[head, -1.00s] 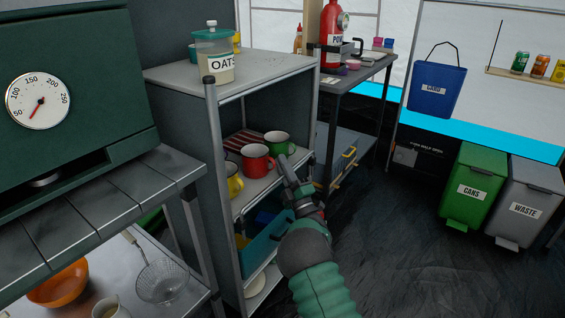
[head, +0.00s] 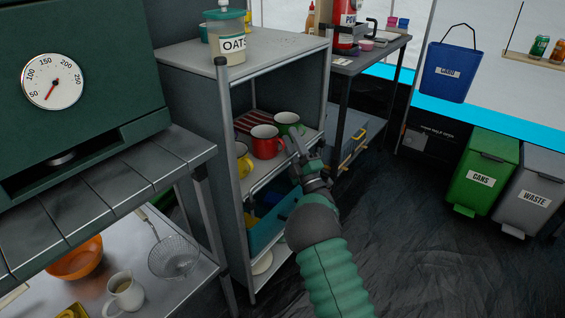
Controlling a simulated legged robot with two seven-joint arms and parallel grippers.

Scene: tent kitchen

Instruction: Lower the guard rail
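A grey shelf unit (head: 285,45) stands in the middle of the head view. My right gripper (head: 298,144) is at the right end of the mug shelf front, apart from the upright bar. Its finger gap is hard to see. My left gripper is out of view.
Red (head: 266,142), green (head: 288,123) and yellow mugs stand on the mug shelf, with a blue bin (head: 268,232) below. An oats jar (head: 227,38) stands on top. An oven (head: 85,90) and slatted counter are at left.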

